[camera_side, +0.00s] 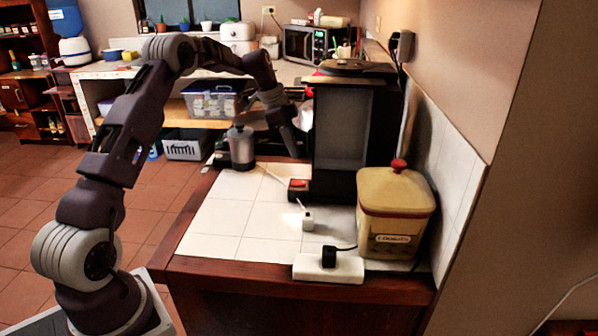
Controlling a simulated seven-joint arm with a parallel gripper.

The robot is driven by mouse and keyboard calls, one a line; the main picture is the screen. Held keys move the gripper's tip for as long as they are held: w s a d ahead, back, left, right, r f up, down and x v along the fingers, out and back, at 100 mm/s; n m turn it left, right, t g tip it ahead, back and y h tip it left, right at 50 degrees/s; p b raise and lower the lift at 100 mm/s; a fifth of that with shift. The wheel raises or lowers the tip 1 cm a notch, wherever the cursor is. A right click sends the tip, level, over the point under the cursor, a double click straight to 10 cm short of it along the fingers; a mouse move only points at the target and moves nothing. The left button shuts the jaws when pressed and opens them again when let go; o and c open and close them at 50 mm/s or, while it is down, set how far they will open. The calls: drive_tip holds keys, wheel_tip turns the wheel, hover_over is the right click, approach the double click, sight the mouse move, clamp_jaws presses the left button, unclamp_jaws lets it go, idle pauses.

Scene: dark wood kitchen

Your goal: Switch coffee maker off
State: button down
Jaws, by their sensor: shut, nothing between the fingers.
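The coffee maker (341,130) is a tall, dark, boxy machine standing upright on the white-tiled counter. A small reddish block (299,184), possibly its switch, sits low at its front left; I cannot tell whether it is on or off. My gripper (296,154) points down just left of the coffee maker, above the reddish block and apart from it by a small gap in the picture. It is shut and empty. The fingertips are dark and small in this view.
A grey pot (240,147) stands left of my gripper. A beige canister with a red knob (397,205) stands right of the coffee maker. The left counter tiles (218,216) are clear.

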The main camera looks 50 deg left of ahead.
sight(303, 182)
drive_tip(key=x, duration=0.8)
drive_tip(key=shift+s+a, duration=0.25)
drive_tip(key=shift+a, duration=0.05)
drive_tip(key=shift+d+f, duration=0.1)
drive_tip(key=shift+f, duration=0.2)
drive_tip(key=shift+s+a, duration=0.65)
drive_tip(key=v, duration=1.4)
drive_tip(key=shift+w+d+r, duration=0.15)
drive_tip(key=shift+w+d, duration=0.1)
